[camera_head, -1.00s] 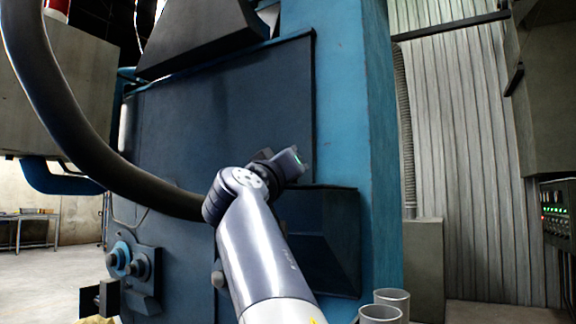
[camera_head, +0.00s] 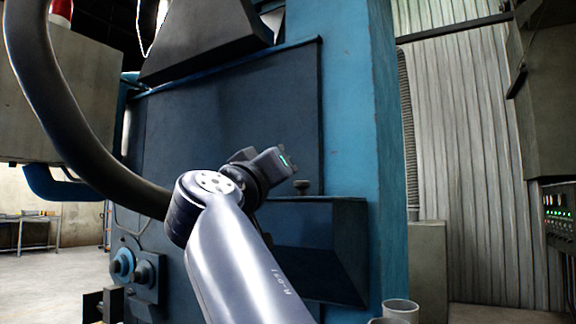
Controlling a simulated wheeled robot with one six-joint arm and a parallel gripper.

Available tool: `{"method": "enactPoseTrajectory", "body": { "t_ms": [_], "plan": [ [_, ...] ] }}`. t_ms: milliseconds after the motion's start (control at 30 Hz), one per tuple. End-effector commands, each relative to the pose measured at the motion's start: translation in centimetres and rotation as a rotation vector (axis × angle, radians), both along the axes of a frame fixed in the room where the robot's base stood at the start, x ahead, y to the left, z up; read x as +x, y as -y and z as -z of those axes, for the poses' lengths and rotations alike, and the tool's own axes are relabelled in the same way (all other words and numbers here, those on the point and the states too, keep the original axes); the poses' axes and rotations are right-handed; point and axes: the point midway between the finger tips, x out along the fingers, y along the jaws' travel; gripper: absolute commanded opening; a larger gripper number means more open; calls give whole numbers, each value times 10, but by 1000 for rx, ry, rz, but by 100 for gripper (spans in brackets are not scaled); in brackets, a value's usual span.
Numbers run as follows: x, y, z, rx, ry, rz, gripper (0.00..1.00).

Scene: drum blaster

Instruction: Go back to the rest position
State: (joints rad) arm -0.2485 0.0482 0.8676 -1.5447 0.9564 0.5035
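My arm rises from the bottom of the head view, grey and bent at a large round joint. My gripper (camera_head: 283,162) is at its far end, dark with a small green light, in front of the blue machine's dark panel (camera_head: 225,110). Its fingers cannot be made out, so I cannot tell whether it is open or shut. No held object shows. The arm hides part of the panel and box.
A thick dark hose (camera_head: 62,110) curves down the left and passes behind my arm. Blue round knobs (camera_head: 122,265) are at lower left. Grey cylinders (camera_head: 401,311) stand at lower right. A control panel with lights (camera_head: 560,215) is at far right. Open floor (camera_head: 60,275) shows at left.

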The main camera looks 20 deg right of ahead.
Motion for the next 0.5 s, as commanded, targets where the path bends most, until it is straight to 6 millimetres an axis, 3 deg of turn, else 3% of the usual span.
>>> {"method": "enactPoseTrajectory", "body": {
  "t_ms": [200,500],
  "plan": [
    [-10,-16,7,0,-1,-2,0],
    [-13,-19,8,0,2,0,0]
  ]
}}
